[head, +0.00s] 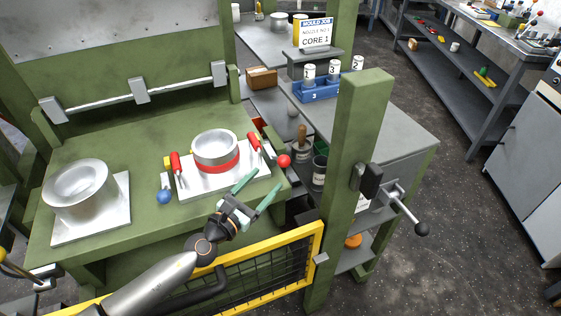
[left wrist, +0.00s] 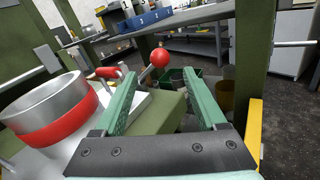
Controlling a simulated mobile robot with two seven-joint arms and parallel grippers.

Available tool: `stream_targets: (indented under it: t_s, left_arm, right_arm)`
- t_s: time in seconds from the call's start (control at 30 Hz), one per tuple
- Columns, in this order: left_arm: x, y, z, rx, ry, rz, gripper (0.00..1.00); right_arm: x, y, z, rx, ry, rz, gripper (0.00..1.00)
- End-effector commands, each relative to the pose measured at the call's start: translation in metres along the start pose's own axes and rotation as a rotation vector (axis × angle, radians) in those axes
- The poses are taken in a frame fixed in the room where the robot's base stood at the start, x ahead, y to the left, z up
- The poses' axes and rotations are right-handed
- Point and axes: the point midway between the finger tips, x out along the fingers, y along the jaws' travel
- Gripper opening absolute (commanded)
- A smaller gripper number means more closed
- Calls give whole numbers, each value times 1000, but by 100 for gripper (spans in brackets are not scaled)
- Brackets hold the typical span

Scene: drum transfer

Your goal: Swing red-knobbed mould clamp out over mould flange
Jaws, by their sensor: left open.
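The mould (head: 215,147) is a silver ring with a red band, standing upright on a pale square plate (head: 200,188) on the green press table. A red knob (head: 284,161) sits at the plate's right side, by a red-handled clamp (head: 254,141). In the left wrist view the red knob (left wrist: 160,57) shows between the fingertips, beyond them, beside the mould (left wrist: 45,115). My left gripper (head: 262,184) is open and empty, just in front of and left of the knob, apart from it. The clamp's arm is partly hidden. My right gripper is not in view.
A blue knob (head: 164,197) and another red handle (head: 176,163) are left of the mould. A flared silver part (head: 78,185) stands further left. A yellow-framed mesh guard (head: 270,262) crosses the front. A green post (head: 350,170) rises right of the gripper.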

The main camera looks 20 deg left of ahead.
Motion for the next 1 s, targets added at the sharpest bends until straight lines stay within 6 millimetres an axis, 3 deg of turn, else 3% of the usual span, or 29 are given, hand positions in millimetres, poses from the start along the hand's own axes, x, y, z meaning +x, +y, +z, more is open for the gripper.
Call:
stream_targets:
  t_s: [0.2,0.4,0.87,1.0]
  left_arm:
    - [43,0,1,-2,-3,1,73]
    - [70,0,0,-1,-1,1,73]
    - [81,0,0,-2,0,0,73]
    - [81,0,0,-2,0,0,60]
  right_arm:
    - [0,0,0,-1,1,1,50]
    - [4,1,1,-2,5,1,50]
    - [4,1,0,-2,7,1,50]
    - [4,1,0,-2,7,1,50]
